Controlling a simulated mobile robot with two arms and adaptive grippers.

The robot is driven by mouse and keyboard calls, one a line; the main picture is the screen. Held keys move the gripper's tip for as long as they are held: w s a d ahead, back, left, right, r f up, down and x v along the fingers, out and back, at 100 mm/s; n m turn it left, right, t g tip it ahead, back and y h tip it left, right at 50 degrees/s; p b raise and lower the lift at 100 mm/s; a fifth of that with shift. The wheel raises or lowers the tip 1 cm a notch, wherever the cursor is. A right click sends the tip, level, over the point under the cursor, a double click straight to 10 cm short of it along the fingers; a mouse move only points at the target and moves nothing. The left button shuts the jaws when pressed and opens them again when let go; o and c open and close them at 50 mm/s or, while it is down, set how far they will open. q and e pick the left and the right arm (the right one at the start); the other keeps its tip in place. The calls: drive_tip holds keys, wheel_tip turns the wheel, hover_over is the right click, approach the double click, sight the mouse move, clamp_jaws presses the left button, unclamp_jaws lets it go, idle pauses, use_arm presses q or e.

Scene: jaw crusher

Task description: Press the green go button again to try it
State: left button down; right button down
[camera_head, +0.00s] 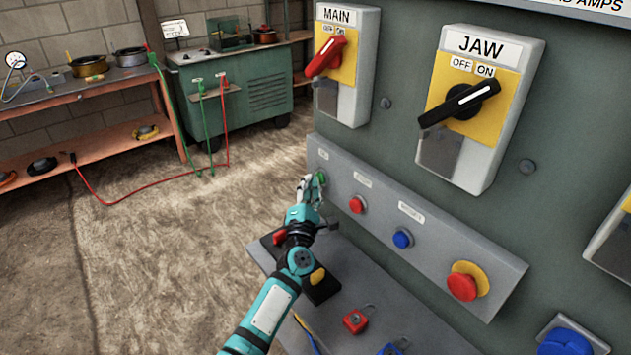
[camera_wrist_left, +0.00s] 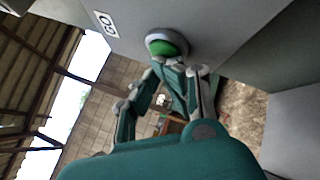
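The green go button (camera_head: 321,177) sits at the left end of the sloped button panel (camera_head: 440,235). In the left wrist view the green button (camera_wrist_left: 165,46) stands in a grey ring beside a "GO" label (camera_wrist_left: 106,23). My left gripper (camera_head: 312,186) is right at the button, and its fingers partly cover it. In the left wrist view the fingertips (camera_wrist_left: 160,68) come together just below the button, with nothing seen between them. Whether they touch the button or it is pressed in, I cannot tell. My right gripper is not in view.
Right of the go button are a red button (camera_head: 357,204), a blue button (camera_head: 402,239) and a red emergency stop (camera_head: 463,284). Above are the red MAIN switch (camera_head: 326,55) and black JAW switch (camera_head: 460,103). A red padlock (camera_head: 355,321) lies on the shelf below.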

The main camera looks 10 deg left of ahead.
use_arm(q)
drive_tip(key=shift+s+d, duration=0.2)
drive_tip(key=shift+s+a, duration=0.1)
drive_tip(key=s+a+p, duration=0.1)
drive_tip(key=s+a, duration=0.2)
drive_tip(key=s, duration=0.1)
drive_tip(key=shift+s+a+p, duration=0.3)
drive_tip(key=shift+a+p, duration=0.1)
idle(0.4)
